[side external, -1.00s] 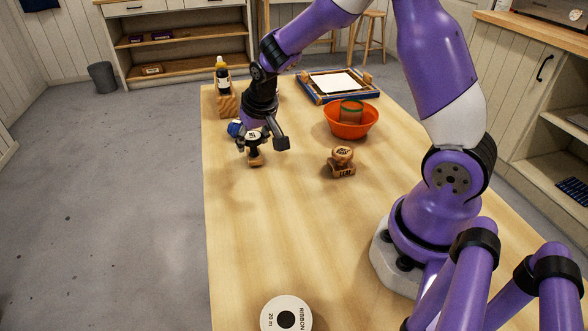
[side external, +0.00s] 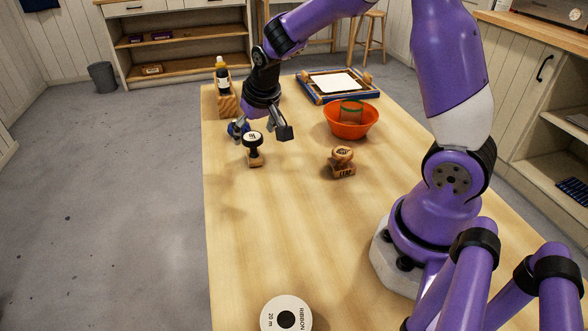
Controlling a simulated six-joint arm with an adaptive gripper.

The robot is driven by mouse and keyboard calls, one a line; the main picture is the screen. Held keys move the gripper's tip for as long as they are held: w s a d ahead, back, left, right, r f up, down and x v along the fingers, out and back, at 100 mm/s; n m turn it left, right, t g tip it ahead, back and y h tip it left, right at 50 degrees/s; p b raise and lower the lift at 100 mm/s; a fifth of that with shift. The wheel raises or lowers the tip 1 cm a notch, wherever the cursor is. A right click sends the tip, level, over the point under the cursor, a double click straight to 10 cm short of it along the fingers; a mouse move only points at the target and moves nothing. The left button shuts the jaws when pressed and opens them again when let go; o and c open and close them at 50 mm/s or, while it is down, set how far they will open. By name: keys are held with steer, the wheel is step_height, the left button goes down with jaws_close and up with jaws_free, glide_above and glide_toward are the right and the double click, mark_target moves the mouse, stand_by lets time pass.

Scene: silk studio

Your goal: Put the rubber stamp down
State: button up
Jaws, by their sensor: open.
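A rubber stamp with a black round knob and a wooden base (side external: 253,148) stands upright on the wooden table (side external: 255,235), near its left edge. A second stamp, all wood with dark lettering on its base (side external: 343,163), stands to the right of it. My gripper (side external: 264,134) is open and empty, just behind and above the black-knobbed stamp. Its right finger shows clear of the stamp; its left finger is partly hidden.
An orange bowl (side external: 362,129) holding a green-rimmed jar stands at the right. A framed screen (side external: 311,92) lies at the back. A bottle (side external: 222,80) stands on a wooden block at the back left. A ribbon roll (side external: 303,311) lies in front. The table's middle is clear.

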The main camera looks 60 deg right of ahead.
steer(key=s+v, duration=0.1)
steer(key=v, duration=1)
steer(key=s+a+n+t+y, duration=0.1)
steer(key=s+a+n, duration=0.4)
steer(key=s, duration=0.6)
steer(key=shift+s+a+r+y, duration=0.4)
steer(key=shift+a+r+y, duration=0.05)
steer(key=shift+a+y, duration=0.05)
